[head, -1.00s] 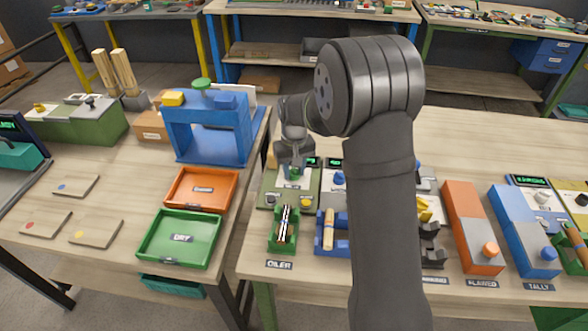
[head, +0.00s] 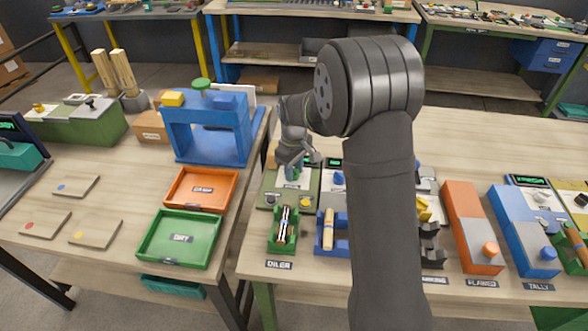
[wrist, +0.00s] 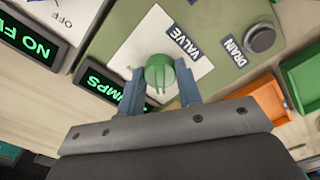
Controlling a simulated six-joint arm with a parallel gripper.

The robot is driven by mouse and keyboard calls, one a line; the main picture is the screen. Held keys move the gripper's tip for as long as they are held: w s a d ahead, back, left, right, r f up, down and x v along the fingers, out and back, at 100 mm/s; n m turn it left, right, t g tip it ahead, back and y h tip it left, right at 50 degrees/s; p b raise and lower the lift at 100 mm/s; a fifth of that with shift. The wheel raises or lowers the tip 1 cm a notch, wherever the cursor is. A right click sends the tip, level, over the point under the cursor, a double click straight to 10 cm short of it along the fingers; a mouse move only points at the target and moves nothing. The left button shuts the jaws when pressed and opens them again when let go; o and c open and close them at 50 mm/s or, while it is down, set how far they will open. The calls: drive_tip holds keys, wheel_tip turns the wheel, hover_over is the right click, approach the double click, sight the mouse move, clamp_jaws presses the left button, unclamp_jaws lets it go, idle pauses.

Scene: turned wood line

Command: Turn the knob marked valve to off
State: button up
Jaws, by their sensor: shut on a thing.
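In the wrist view a round green knob (wrist: 159,72) stands on a white plate (wrist: 150,38) beside the label VALVE (wrist: 185,44). My gripper (wrist: 160,86) has one blue-grey finger on each side of the knob and is shut on it. The knob's pointer direction is hard to tell, and no off mark is readable beside it. In the head view my gripper (head: 291,173) is down at the green oiler panel (head: 270,187), and it largely hides the knob there.
A grey button (wrist: 260,38) marked DRAIN sits beside the valve plate. A lit display (wrist: 103,88) is on the other side, and a neighbouring panel carries an OFF mark (wrist: 64,20). Orange (head: 200,205) and green trays (head: 180,262) lie left of the panel.

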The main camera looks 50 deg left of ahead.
sight(294, 169)
idle(0.3)
drive_tip(key=o, duration=1)
wheel_tip(294, 169, up, 17)
drive_tip(key=shift+r, duration=0.2)
drive_tip(key=shift+f, duration=0.1)
wheel_tip(294, 169, down, 17)
drive_tip(key=shift+f, duration=0.15)
idle(0.6)
